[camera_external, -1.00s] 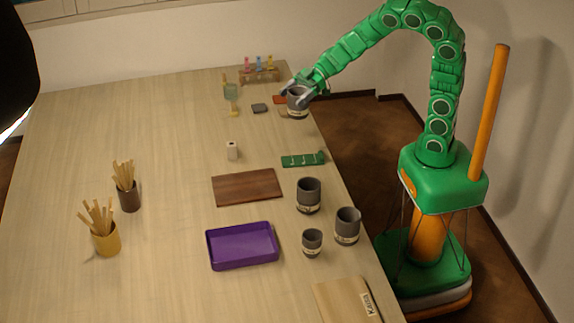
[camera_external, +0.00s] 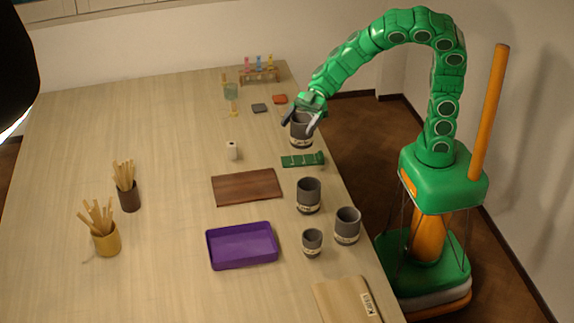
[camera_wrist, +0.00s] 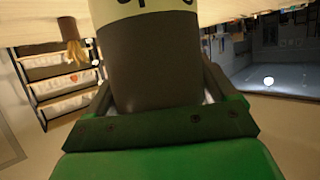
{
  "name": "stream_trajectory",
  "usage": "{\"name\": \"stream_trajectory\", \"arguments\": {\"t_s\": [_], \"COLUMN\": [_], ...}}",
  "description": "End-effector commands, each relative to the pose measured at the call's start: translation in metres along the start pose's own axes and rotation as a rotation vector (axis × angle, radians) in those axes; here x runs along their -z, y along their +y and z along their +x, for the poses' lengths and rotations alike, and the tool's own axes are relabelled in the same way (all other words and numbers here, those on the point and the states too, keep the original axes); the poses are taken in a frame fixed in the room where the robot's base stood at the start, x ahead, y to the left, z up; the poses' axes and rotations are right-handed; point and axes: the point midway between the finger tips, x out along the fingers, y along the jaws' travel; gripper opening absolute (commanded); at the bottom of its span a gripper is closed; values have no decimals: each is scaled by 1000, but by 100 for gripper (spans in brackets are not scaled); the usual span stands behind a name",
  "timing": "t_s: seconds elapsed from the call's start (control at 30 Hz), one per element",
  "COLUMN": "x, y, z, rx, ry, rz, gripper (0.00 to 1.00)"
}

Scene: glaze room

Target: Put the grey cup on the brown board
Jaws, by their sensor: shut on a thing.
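A grey cup with a pale label band (camera_external: 301,130) is held in my gripper (camera_external: 300,122) near the table's right edge. The fingers are shut on either side of it. It looks upright and a little above the table, behind the green strip. In the wrist view the cup (camera_wrist: 150,60) fills the middle between the fingers. The brown board (camera_external: 247,187) lies flat and bare in the middle of the table, nearer the camera and left of the cup. Three other grey cups stand at the right: one (camera_external: 308,195) beside the board, one (camera_external: 347,225) and a smaller one (camera_external: 312,242).
A green strip (camera_external: 303,160) lies between my gripper and the board. A small white block (camera_external: 232,151) stands behind the board. A purple tray (camera_external: 242,246) lies in front of it. Two holders with sticks (camera_external: 129,195) (camera_external: 106,240) stand left. The left middle is clear.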

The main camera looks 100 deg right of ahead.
Motion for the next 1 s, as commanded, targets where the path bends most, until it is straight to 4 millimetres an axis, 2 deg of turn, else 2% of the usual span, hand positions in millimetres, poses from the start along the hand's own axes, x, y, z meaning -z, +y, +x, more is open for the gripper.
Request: {"name": "stream_trajectory", "arguments": {"t_s": [0.67, 1.0], "x": [-8, -27], "y": [46, 64], "z": [67, 100], "rx": [1, 0], "ry": [1, -2], "rz": [-1, 3], "gripper": [45, 45]}}
